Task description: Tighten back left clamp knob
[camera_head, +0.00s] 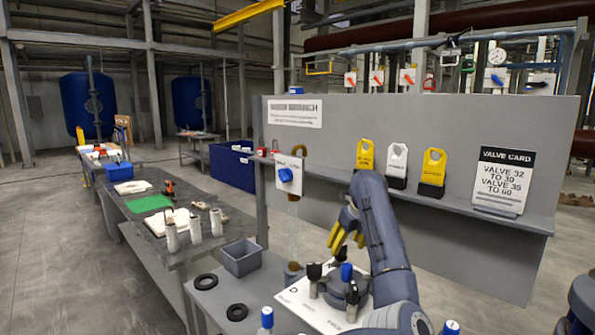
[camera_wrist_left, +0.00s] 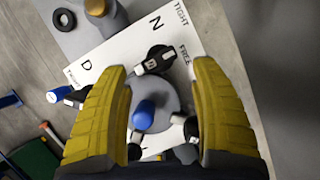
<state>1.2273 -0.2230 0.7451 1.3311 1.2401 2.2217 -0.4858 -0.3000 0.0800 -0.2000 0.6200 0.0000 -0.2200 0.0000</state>
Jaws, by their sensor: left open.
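The press is a round grey body (camera_wrist_left: 170,95) on a white card printed with D, N, TIGHT and FREE; the card (camera_head: 312,312) also shows in the head view. Black clamp knobs stand around it: one at left (camera_head: 314,271), one at front right (camera_head: 352,292), and one near the N (camera_wrist_left: 158,60) in the wrist view. A blue-topped knob (camera_head: 346,272) rises between them. I cannot tell for sure which is back left. My left gripper (camera_head: 345,238) is open above the press, its yellow fingers pointing down and apart, with nothing held. The right gripper is out of view.
A grey bin (camera_head: 241,258) and black rings (camera_head: 237,312) lie left of the press. Blue-capped bottles (camera_head: 267,318) stand in front. A grey panel with a shelf (camera_head: 465,208) rises behind, holding yellow and white tags and a valve card (camera_head: 502,180).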

